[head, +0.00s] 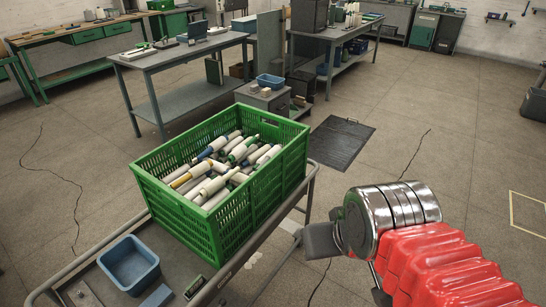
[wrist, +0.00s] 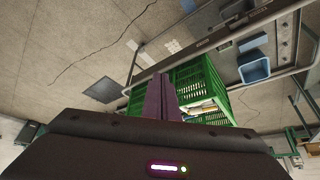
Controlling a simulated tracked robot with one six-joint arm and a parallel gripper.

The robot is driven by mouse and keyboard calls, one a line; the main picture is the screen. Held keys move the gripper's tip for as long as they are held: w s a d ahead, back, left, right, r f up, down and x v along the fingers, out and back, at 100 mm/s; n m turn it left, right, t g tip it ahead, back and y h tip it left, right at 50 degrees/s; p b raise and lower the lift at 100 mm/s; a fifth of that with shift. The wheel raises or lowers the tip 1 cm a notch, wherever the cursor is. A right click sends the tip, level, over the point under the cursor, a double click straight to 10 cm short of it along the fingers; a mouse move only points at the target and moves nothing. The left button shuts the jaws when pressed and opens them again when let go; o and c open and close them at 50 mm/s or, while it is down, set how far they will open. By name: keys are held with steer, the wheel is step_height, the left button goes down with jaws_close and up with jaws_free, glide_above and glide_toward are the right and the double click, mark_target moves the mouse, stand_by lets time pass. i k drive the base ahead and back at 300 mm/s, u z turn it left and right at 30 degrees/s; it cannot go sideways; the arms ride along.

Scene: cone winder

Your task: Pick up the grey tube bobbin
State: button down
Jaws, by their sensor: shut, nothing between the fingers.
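My gripper (wrist: 161,95) is shut and empty, its two fingers together in the wrist view. In the head view my gripper (head: 292,229) is beside the trolley's right rail, to the right of and apart from the green crate (head: 262,191). The crate holds a heap of tube bobbins (head: 221,167), mostly white or cream, some with green, blue or yellow parts. I cannot tell which one is grey at this size. The crate also shows behind my fingers in the wrist view (wrist: 201,82), its contents mostly hidden.
The trolley (head: 230,268) under the crate has a raised tube rail. A blue bin (head: 129,264) stands on it, left of the crate. A workbench (head: 180,56) stands behind. A dark floor mat (head: 339,142) lies beyond, with open floor on the right.

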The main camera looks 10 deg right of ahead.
mark_target(275, 148)
steer(key=z, duration=1.9)
steer(key=i, duration=2.05)
